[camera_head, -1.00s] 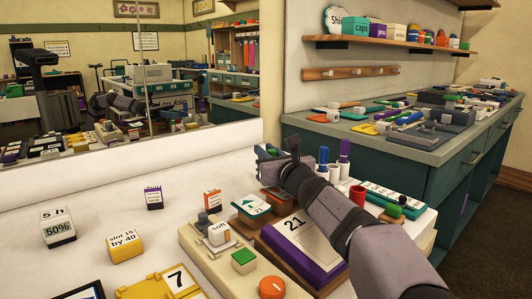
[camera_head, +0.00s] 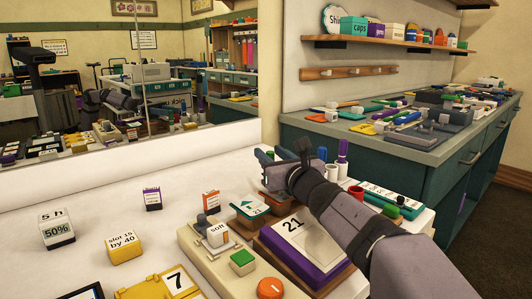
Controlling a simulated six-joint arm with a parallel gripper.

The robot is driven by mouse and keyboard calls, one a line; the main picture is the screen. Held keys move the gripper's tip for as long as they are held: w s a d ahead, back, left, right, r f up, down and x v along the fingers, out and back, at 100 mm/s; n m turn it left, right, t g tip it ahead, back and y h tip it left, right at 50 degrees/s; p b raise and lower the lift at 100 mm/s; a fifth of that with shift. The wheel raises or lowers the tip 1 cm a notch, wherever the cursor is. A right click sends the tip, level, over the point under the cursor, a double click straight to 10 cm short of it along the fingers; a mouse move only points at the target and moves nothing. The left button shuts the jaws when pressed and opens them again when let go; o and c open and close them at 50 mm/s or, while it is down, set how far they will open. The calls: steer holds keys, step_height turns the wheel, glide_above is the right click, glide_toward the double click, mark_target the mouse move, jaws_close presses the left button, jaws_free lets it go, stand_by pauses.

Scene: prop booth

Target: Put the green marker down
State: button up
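My gripper (camera_head: 266,157) is at the end of my arm, above the back of the white table near the foot of the mirror. Its fingers are small and partly hidden by my wrist, so I cannot tell whether they are open or shut. I cannot make out a green marker for certain; one may be hidden at the fingers. A blue marker (camera_head: 322,154) and a purple marker (camera_head: 342,149) stand upright in small cups to the right of my wrist. A short green piece (camera_head: 391,211) lies right of my arm.
A calendar block (camera_head: 296,240) marked 21 and a beige box with a "soft" key (camera_head: 217,236) are in front of my wrist. The white table (camera_head: 105,190) has free room at the left and back.

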steer(key=shift+v, duration=1.55)
steer(key=s+d+r+n+g+h+p, duration=0.15)
steer(key=s+r+n+g+p, duration=0.55)
steer(key=p, duration=1.1)
steer(key=s+d+r+n+g+p, duration=0.25)
steer(key=s+n+p, duration=0.75)
steer(key=p, duration=0.9)
steer(key=s+d+r+n+g+h+p, duration=0.3)
steer(key=s+d+r+n+p, duration=0.3)
steer(key=s+p, duration=0.3)
steer(key=s+d+r+n+g+h+p, duration=0.3)
steer(key=s+d+r+n+p, duration=0.3)
steer(key=p, duration=1.1)
steer(key=s+d+n, duration=0.1)
steer(key=s+d, duration=0.1)
steer(key=s, duration=0.1)
steer(key=shift+s+r+n+h, duration=0.3)
steer(key=shift+s+h, duration=0.05)
steer(key=shift+s, duration=0.05)
